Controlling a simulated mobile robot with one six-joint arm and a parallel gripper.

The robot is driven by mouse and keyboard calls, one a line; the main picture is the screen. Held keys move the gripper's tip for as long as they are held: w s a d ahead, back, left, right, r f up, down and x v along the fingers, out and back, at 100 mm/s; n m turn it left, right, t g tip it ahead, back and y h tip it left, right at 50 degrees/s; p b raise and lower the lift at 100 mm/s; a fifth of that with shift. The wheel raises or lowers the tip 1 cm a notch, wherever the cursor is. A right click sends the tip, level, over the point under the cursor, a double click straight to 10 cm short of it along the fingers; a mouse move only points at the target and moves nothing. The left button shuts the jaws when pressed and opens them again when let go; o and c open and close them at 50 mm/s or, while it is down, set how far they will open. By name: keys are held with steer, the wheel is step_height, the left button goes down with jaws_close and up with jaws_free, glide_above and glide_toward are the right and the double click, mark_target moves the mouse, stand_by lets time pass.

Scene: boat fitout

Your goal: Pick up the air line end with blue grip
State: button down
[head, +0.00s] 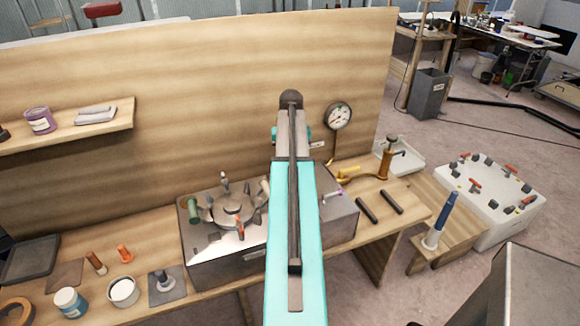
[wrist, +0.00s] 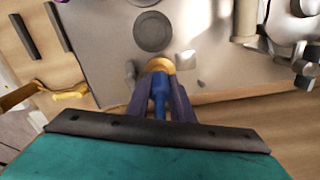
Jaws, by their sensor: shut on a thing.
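The blue grip (wrist: 160,92) of the air line end stands between the fingers of my gripper (wrist: 160,104) in the wrist view. My gripper is shut on it. A brass-coloured round part (wrist: 159,66) shows just beyond the blue grip, over or against the grey metal surface (wrist: 105,60); I cannot tell whether they touch. The rest of the air line is hidden. In the head view my own arm covers the gripper and the grip.
A metal box with a fitting (head: 232,214) on top stands on the bench, left of my arm. A pressure gauge (head: 338,116) is by the back panel. A brass valve (head: 387,160) and two dark bars (head: 366,210) are on the right. Small pots (head: 123,292) stand front left.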

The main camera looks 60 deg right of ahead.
steer(key=shift+r+p, duration=2.75)
steer(key=shift+r, duration=1.75)
steer(key=shift+s, duration=0.1)
